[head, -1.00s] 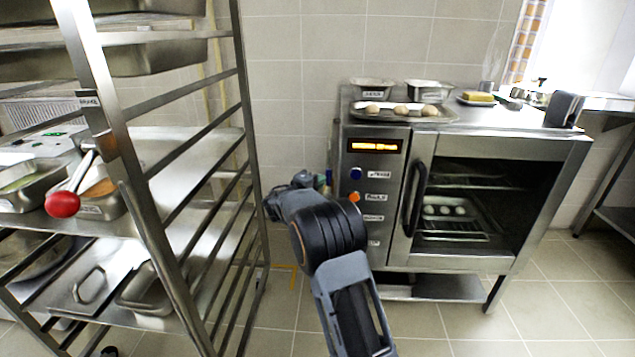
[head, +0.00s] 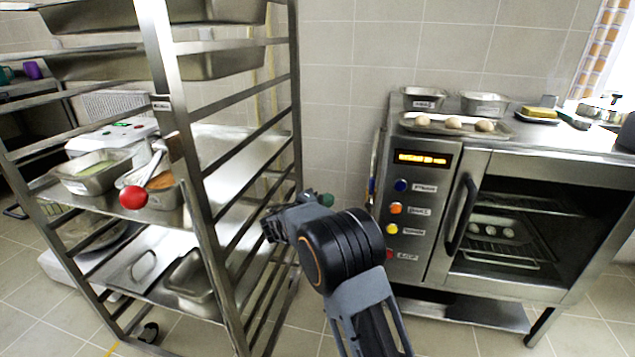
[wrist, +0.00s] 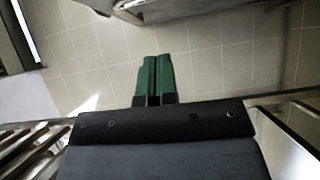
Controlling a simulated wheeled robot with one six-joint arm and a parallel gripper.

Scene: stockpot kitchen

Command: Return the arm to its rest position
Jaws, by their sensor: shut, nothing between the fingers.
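My arm reaches up from the lower right of the head view, its dark links bent between the rack and the oven. My gripper (wrist: 155,80) shows in the wrist view as two green fingers side by side, shut with nothing between them, above the tiled floor. In the head view a small part of the green fingers (head: 326,199) shows behind the wrist, and the rest is hidden.
A steel rack (head: 205,225) with trays and a red-ended lever (head: 133,197) stands close on the left. An oven (head: 415,272) with a dark glass door stands on the right, a tray (head: 408,127) of rolls on top. Floor shows between them.

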